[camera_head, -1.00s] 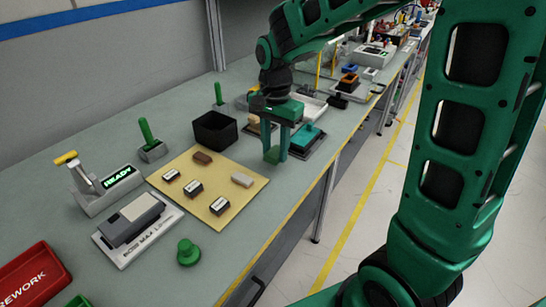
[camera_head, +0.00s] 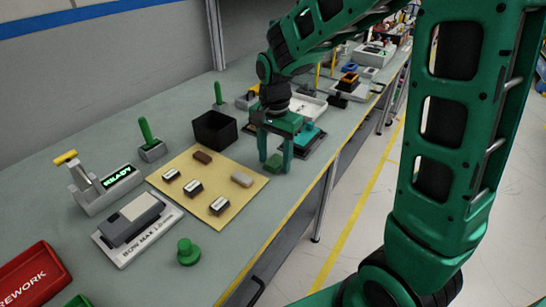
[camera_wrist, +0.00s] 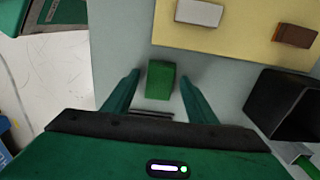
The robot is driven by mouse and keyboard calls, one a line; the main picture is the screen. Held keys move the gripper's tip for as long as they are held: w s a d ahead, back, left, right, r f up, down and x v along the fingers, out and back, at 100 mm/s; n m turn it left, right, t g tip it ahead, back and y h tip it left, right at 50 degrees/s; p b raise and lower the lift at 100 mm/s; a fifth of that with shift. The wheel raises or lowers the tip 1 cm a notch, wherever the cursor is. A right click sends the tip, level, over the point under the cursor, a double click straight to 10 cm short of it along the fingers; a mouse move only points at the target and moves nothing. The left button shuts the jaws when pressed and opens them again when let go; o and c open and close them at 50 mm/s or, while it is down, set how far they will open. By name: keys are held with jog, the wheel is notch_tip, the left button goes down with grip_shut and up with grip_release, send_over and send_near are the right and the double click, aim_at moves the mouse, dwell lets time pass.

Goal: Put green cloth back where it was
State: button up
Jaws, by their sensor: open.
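The green cloth (camera_wrist: 160,80) shows as a small folded green block on the grey bench top, just off the edge of the tan mat. In the head view the cloth (camera_head: 275,162) is partly hidden by my fingers. My gripper (camera_wrist: 159,77) is open, with one finger on each side of the cloth and a visible gap on both sides. In the head view my gripper (camera_head: 275,165) points down at the bench, beside the mat's right corner.
The tan mat (camera_head: 222,175) holds several small blocks. A black open bin (camera_head: 215,130) stands behind it. A tray with a teal block (camera_head: 310,135) is close to the right of my gripper. The bench's yellow front edge (camera_head: 290,205) is near.

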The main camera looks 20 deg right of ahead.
aim_at(275, 161)
notch_tip(275, 161, up, 12)
jog(key=s+d+f+n, duration=0.2)
jog(key=s+d, duration=0.6)
jog(key=s, duration=0.4)
jog(key=s+d+f+n, duration=0.2)
jog(key=s+d+f, duration=0.2)
jog(key=s+d, duration=0.5)
jog(key=s, duration=0.4)
jog(key=shift+s+d+n, duration=0.15)
jog(key=shift+d+n, duration=0.1)
jog(key=shift+n, duration=0.15)
jog(key=shift+f, duration=0.15)
jog(key=shift+w+f, duration=0.2)
jog(key=shift+w, duration=0.45)
